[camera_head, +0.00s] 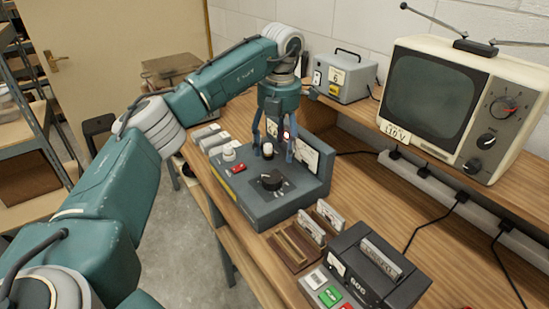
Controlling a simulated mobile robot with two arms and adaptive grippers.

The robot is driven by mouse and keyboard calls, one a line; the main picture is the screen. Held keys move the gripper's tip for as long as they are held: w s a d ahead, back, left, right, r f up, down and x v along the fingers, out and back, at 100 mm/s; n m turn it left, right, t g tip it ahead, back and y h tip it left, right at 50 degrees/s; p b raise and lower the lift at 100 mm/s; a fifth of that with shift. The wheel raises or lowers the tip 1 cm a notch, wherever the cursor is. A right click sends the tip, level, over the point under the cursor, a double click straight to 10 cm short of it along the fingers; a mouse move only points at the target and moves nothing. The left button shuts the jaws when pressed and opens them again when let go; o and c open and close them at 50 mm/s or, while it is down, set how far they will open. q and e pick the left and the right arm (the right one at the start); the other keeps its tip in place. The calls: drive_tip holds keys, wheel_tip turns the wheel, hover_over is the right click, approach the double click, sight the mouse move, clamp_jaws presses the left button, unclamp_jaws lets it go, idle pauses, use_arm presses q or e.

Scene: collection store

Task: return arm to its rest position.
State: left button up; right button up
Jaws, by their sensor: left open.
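My left arm (105,190), teal with pale joint covers, comes in from the left, bends over the bench and points down at its end. My left gripper (274,148) is open, with its fingers hanging over the back part of a grey control box (290,207). A small dark knob with a pale base (267,151) shows between or just behind the fingers. I cannot tell whether the fingers touch it. My right gripper is not in view.
The wooden bench (345,185) carries an old television (450,105) on a raised shelf, a grey meter box (341,76), a black device (365,268) and a card holder (294,250). Cables run along the right. Metal shelving (40,150) stands left, with open floor (190,240) before the bench.

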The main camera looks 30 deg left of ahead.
use_arm(q)
drive_tip(key=shift+r, duration=0.4)
drive_tip(key=shift+r, duration=0.1)
